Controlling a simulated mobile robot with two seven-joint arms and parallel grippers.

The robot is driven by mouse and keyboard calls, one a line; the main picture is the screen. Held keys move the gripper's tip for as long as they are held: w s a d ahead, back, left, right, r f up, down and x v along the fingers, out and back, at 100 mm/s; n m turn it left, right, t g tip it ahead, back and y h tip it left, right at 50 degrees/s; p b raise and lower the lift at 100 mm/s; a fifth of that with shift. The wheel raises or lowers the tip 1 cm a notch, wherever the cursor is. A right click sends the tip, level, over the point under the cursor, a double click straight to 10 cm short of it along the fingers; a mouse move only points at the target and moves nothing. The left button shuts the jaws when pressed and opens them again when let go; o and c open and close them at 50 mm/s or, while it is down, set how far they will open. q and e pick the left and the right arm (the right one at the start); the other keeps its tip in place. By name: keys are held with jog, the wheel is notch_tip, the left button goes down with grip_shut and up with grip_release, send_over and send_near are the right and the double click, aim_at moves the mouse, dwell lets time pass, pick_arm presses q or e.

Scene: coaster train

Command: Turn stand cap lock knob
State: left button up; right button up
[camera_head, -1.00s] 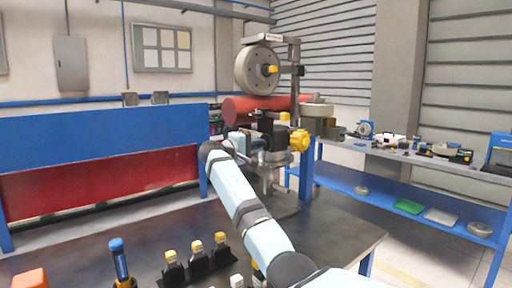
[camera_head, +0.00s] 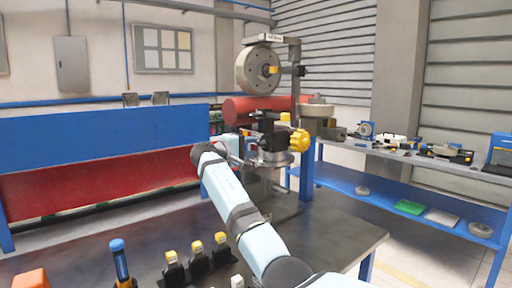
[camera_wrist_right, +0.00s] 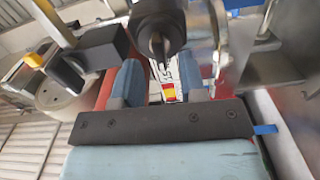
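The stand (camera_head: 297,82) rises at the far end of the dark table and carries a grey disc (camera_head: 250,70) with a small yellow knob (camera_head: 271,69). A larger yellow lobed knob (camera_head: 299,140) sits lower, on a black block. I cannot tell which one is the cap lock knob. My right gripper (camera_head: 238,147) is left of the lobed knob, beside the stand's lower part. In the wrist view its blue-grey fingers (camera_wrist_right: 160,82) are apart, with nothing seen clamped between them. A dark round part (camera_wrist_right: 158,28) shows beyond the fingertips. My left gripper is out of view.
A blue-framed bench (camera_head: 410,200) is at right. A blue and red panel (camera_head: 100,150) stands behind at left.

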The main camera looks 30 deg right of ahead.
jog(key=a, duration=1.1)
jog(key=shift+s, duration=0.4)
jog(key=shift+s+f, duration=0.1)
